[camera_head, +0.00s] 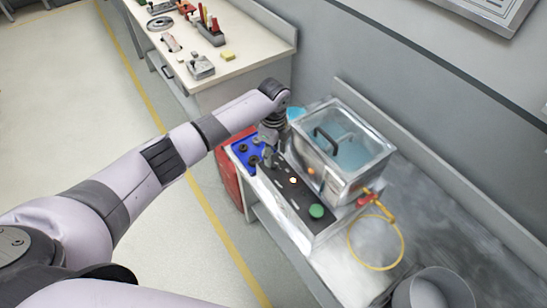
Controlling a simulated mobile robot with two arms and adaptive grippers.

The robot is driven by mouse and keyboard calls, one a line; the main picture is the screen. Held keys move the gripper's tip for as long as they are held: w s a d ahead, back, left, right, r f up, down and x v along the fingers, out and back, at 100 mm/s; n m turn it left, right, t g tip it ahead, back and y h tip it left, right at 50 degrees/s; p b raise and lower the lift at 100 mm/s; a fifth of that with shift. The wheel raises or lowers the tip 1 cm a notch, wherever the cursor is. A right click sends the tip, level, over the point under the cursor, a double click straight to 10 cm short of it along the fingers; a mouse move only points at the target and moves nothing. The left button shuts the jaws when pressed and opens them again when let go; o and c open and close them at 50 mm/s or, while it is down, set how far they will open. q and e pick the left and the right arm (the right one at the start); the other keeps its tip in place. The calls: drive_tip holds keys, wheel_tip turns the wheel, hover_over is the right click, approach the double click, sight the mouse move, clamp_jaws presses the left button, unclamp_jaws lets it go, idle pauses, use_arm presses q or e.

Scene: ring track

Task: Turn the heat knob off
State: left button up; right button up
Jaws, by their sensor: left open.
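A metal ultrasonic-bath-like tank (378,160) with a lid, a black handle and bluish contents stands on the bench. Two dark knobs show on a blue surface to the left, one (242,148) and another (253,160). I cannot tell which control is the heat knob; it may be hidden. My left gripper (268,157) is open, pointing down over the far left end of the panel. I cannot tell whether it touches anything.
A yellow hose (402,246) with a red valve (367,199) is right of the tank. A grey bin (433,291) stands at the lower right. A red cabinet (229,176) is under the panel's left end. A tool bench (240,70) is behind. The floor at left is clear.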

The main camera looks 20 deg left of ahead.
sight(274, 162)
use_arm(q)
drive_tip(key=shift+f, duration=2.2)
clamp_jaws()
